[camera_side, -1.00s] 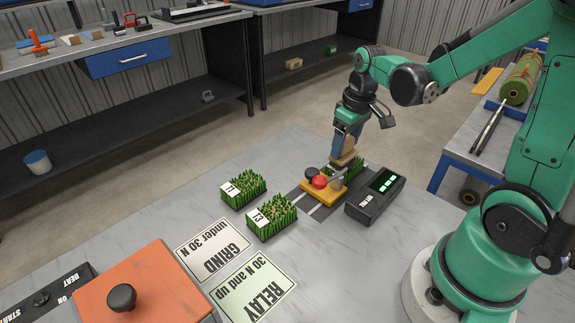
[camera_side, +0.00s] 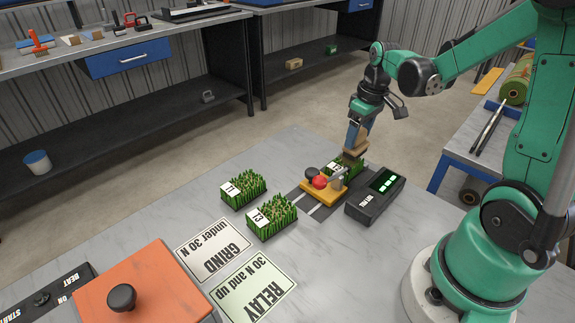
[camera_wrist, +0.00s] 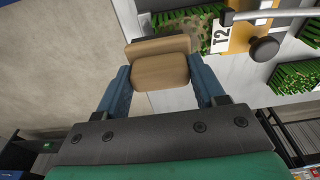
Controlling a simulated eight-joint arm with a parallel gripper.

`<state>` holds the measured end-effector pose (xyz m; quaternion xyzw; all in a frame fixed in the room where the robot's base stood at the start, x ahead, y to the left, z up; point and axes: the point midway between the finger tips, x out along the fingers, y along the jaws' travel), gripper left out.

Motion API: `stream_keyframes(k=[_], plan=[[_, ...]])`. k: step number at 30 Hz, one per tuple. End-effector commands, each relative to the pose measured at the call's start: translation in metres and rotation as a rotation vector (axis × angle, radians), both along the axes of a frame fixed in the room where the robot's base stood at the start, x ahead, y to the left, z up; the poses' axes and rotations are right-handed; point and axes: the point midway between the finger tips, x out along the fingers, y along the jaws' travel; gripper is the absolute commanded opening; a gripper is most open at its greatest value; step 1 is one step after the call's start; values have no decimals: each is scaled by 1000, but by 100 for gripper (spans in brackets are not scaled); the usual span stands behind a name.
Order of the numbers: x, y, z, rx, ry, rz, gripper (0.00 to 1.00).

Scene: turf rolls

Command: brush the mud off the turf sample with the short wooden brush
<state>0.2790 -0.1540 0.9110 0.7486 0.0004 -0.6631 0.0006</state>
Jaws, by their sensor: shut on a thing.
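My gripper (camera_side: 357,137) is shut on the short wooden brush (camera_wrist: 160,68), which sits between the blue fingers in the wrist view. In the side view the brush (camera_side: 358,146) is tilted, its dark lower end at the turf sample T2 (camera_side: 354,171). In the wrist view T2 (camera_wrist: 206,30) is green with brown patches and lies just beyond the brush. I cannot tell whether the bristles touch it. T2 lies at the yellow-orange holder (camera_side: 322,193) with a red knob and a metal bar; the holder partly hides it in the side view.
A black meter (camera_side: 375,196) with a green display stands right of the holder. Turf samples T1 (camera_side: 243,187) and T3 (camera_side: 271,217) stand to the left. GRIND (camera_side: 212,249) and RELAY (camera_side: 252,287) cards lie in front. An orange box (camera_side: 145,285) is at front left.

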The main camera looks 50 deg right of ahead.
Motion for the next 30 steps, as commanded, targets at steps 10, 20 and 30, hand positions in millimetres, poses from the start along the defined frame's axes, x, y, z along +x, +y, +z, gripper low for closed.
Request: stream_keyframes(k=[10,20,30], plan=[[0,33,2,1,0,3,21],[0,55,2,0,0,-3,21],[0,23,1,0,0,-4,21]])
